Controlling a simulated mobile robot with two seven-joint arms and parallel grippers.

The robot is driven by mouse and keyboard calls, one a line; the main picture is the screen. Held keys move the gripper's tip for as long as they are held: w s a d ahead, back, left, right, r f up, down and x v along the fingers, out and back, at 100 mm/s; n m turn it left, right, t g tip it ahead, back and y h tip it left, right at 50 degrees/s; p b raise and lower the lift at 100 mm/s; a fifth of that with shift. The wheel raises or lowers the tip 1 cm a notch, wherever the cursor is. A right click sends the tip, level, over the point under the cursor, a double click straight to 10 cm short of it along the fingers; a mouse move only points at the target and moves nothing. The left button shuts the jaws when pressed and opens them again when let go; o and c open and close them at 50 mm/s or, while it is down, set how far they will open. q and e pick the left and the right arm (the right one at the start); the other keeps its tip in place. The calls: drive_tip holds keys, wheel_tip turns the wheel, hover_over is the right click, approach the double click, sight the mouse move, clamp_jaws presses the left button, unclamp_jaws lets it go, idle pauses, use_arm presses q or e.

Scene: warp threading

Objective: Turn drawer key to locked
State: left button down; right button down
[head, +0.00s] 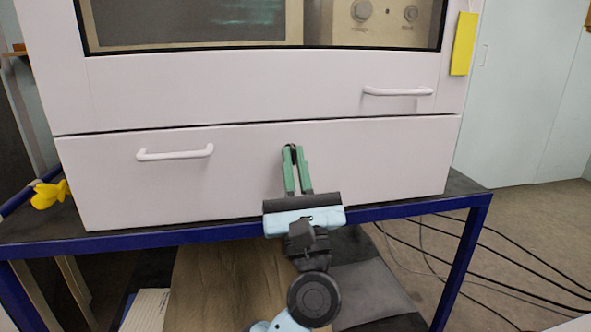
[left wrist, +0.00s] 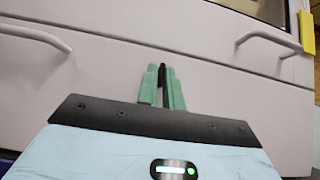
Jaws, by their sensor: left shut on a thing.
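The white drawer front (head: 235,185) is closed flush in the lower part of the cabinet. My left gripper (head: 293,155) is at the middle of this drawer front, to the right of its white handle (head: 175,153). Its green fingers are shut on a small dark key (left wrist: 163,88), which shows as a narrow upright strip between the fingertips in the left wrist view. The fingers hide most of the key and its lock, so I cannot tell whether it stands at locked. My right gripper is not in view.
An upper white panel with a handle (head: 398,92) sits above the drawer. The cabinet stands on a blue-framed table (head: 400,211). A yellow object (head: 50,194) is at the left and a yellow block (head: 464,44) at the cabinet's right edge. Cables (head: 480,250) cross the floor.

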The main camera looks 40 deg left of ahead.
use_arm(q)
drive_tip(key=c, duration=1.6)
unclamp_jaws()
drive_tip(key=shift+f, duration=0.1)
drive_tip(key=v, duration=0.7)
drive_tip(key=shift+s+d+f, duration=0.15)
drive_tip(key=shift+s+d, duration=0.05)
drive_tip(key=shift+d, duration=0.05)
